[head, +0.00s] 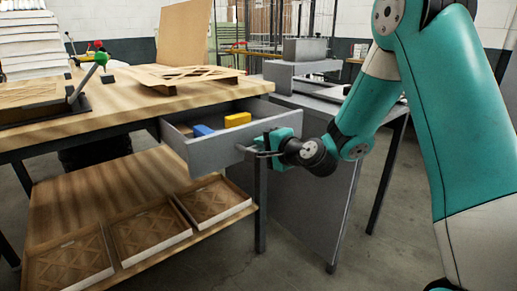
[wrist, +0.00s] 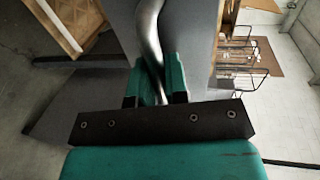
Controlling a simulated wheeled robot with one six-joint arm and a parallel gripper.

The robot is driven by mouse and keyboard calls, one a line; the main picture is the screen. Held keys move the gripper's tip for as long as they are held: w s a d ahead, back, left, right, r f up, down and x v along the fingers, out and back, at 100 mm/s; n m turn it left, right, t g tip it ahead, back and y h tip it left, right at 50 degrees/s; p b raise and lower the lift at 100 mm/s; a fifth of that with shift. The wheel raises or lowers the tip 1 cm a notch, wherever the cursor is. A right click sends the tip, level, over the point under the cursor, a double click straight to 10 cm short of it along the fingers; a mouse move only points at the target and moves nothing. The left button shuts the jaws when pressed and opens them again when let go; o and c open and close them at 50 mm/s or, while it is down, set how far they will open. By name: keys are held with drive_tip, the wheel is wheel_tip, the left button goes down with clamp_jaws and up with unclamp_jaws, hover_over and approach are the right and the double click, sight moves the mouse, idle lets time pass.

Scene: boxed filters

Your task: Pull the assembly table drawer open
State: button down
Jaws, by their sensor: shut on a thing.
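The grey drawer (head: 215,152) of the wooden-topped assembly table (head: 150,97) stands pulled out, its inside visible from above. A blue item (head: 203,130) and a yellow item (head: 238,119) lie in it. My gripper (head: 262,150) is at the drawer's front, towards its right end. In the wrist view, my gripper (wrist: 160,85) is shut on the curved metal drawer handle (wrist: 150,30), which passes between its two teal fingers. In the head view the handle is mostly hidden by the gripper.
Several shallow boxes with lattice-patterned filters (head: 150,229) stand on the lower shelf (head: 80,195). A grey metal bench (head: 315,150) stands close on the right of the drawer. Bare floor (head: 300,270) shows in front.

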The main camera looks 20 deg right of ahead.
drive_tip(key=shift+s+d, duration=0.2)
drive_tip(key=shift+s, duration=0.05)
drive_tip(key=c, duration=1.1)
unclamp_jaws()
drive_tip(key=shift+c, duration=0.2)
drive_tip(key=shift+a, duration=0.1)
drive_tip(key=b+v, duration=1.3)
drive_tip(key=v, duration=0.4)
drive_tip(key=shift+s+b, duration=0.25)
drive_tip(key=shift+b, duration=0.05)
